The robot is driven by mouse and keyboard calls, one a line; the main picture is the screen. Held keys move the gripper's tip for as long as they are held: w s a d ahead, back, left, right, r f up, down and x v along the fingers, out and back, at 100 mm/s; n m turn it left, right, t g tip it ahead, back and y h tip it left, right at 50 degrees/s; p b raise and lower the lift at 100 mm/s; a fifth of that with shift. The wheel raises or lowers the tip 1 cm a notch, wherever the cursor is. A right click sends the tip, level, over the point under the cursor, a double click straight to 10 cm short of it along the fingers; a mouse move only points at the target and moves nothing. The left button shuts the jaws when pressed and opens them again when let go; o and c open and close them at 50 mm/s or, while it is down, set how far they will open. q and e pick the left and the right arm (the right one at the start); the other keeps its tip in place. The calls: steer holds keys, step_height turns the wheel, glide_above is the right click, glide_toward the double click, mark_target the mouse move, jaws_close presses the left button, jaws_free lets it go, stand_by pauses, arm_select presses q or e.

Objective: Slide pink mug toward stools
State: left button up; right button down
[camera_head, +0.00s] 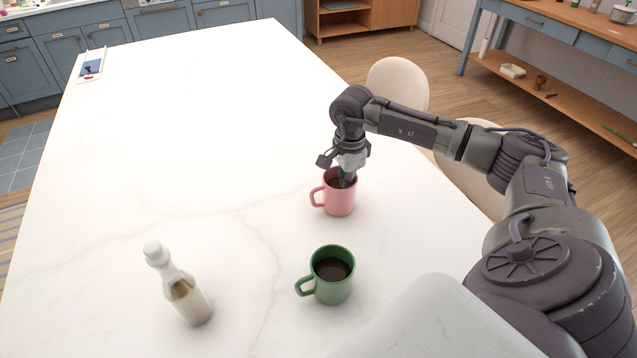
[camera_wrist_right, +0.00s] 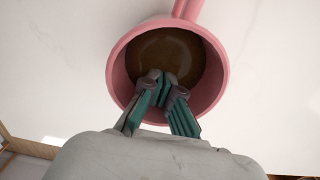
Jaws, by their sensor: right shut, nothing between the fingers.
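The pink mug (camera_head: 340,200) stands upright on the white marble table (camera_head: 200,130), near the table's right edge, with its handle to the left. Brown liquid shows inside it. My right gripper (camera_head: 346,178) points down into the mug's mouth; its fingers are shut with nothing between them. In the right wrist view the mug (camera_wrist_right: 118,80) surrounds the fingertips (camera_wrist_right: 165,85), which lie inside the rim. I cannot tell whether they touch the wall. Two cream stools stand beyond the right edge, the far one (camera_head: 400,85) clear and the nearer one (camera_head: 465,150) partly behind my right arm. My left gripper is not in view.
A green mug (camera_head: 333,285) with dark liquid stands in front of the pink mug. A white-capped bottle (camera_head: 185,295) stands at the front left. A small tray with a blue item (camera_head: 91,68) lies at the far left corner. The table's middle is clear.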

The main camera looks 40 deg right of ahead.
steer(key=shift+s+d, duration=0.15)
steer(key=shift+d, duration=0.5)
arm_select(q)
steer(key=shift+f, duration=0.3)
arm_select(e)
steer(key=shift+r, duration=0.1)
step_height(320, 180, up, 10)
steer(key=p, duration=0.6)
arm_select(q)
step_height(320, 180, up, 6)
